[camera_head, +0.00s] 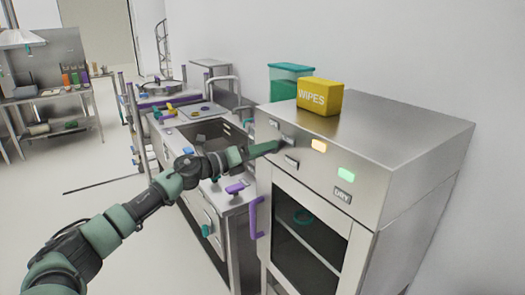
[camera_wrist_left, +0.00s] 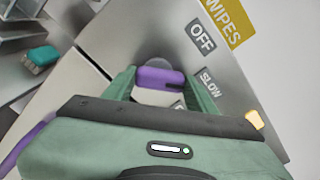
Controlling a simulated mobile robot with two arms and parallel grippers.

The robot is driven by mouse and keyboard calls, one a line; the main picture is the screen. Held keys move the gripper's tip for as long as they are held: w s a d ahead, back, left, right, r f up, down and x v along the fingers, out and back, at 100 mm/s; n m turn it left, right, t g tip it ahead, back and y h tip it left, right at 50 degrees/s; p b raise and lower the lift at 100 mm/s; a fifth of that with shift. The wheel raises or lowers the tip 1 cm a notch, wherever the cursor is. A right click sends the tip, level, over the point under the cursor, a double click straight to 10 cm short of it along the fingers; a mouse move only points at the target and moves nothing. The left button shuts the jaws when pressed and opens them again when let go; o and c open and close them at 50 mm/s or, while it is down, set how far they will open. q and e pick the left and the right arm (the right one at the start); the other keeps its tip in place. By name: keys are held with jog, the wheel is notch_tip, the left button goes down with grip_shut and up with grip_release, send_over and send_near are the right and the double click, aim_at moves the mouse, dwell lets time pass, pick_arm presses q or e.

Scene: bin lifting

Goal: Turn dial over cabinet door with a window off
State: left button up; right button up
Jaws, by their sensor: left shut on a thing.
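The steel cabinet (camera_head: 380,215) stands at the right in the head view, with a windowed door (camera_head: 310,238) and a purple door handle (camera_head: 255,218). My left gripper (camera_head: 268,148) is at the upper left of its front panel. In the left wrist view, a purple dial (camera_wrist_left: 158,76) sits between my green left fingers (camera_wrist_left: 155,85), which are shut on it. A dark mark shows on the dial's right side. Labels OFF (camera_wrist_left: 201,36) and SLOW (camera_wrist_left: 209,81) are beside it; another label is partly hidden. My right gripper is not in view.
A yellow wipes box (camera_head: 320,97) stands on the cabinet top, with a teal container (camera_head: 291,70) behind it. An orange light (camera_head: 319,146) and a green light (camera_head: 346,174) show on the panel. A sink counter (camera_head: 205,135) is left of the cabinet.

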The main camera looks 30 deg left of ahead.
pick_arm(q)
jog(key=shift+a+r+n+p, duration=0.1)
jog(key=shift+n+p, duration=1.75)
jog(key=shift+n, duration=0.6)
jog(key=shift+a+r+n+p, duration=0.1)
jog(key=shift+n+p, duration=1.7)
jog(key=shift+n, duration=0.65)
jog(key=shift+f, duration=0.1)
jog(key=o, duration=1.4)
jog(key=shift+c, duration=0.2)
